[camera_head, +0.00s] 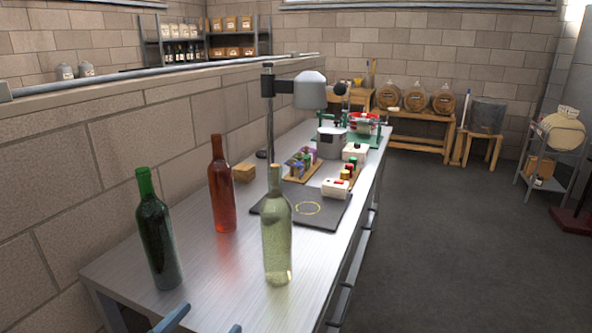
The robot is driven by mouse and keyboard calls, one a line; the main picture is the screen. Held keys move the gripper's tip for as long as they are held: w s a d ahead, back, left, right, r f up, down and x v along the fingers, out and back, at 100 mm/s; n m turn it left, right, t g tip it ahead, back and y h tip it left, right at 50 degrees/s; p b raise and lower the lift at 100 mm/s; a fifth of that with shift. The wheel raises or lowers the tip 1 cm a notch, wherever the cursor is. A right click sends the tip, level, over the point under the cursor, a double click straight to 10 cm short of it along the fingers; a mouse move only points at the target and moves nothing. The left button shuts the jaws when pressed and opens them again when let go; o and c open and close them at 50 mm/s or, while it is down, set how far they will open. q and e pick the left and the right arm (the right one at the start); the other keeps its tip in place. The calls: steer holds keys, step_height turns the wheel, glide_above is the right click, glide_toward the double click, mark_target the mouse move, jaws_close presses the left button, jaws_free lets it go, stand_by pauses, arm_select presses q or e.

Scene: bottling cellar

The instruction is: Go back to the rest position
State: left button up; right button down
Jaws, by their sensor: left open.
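My left gripper (204,325) shows only as two blue fingertips at the bottom edge of the head view. The fingers are apart with nothing between them, in front of the near end of the steel bench (215,275). A green bottle (158,245) stands upright at the bench's near left. A red bottle (221,190) stands behind it and to the right. A clear, pale yellow-green bottle (277,240) with a cork stands near the right edge. The gripper touches none of them. My right gripper is out of view.
Behind the bottles lies a dark mat (278,213) with a yellow ring. A post-mounted machine (310,92), a white box (335,188) and a rack of colored items (301,165) stand farther back. A block wall (140,140) runs along the left. The floor (470,240) at right is clear.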

arm_select(q)
steer(key=s+f+g+y+p, duration=0.1)
steer(key=s+f+g, duration=0.2)
steer(key=s+f, duration=0.3)
steer(key=s+f+n+g+y+p, duration=0.1)
steer(key=s+f, duration=0.5)
steer(key=f, duration=0.7)
steer(key=shift+s+d+n+g+y+p, duration=0.25)
steer(key=shift+g+y+p, duration=0.35)
steer(key=shift+g+y, duration=0.3)
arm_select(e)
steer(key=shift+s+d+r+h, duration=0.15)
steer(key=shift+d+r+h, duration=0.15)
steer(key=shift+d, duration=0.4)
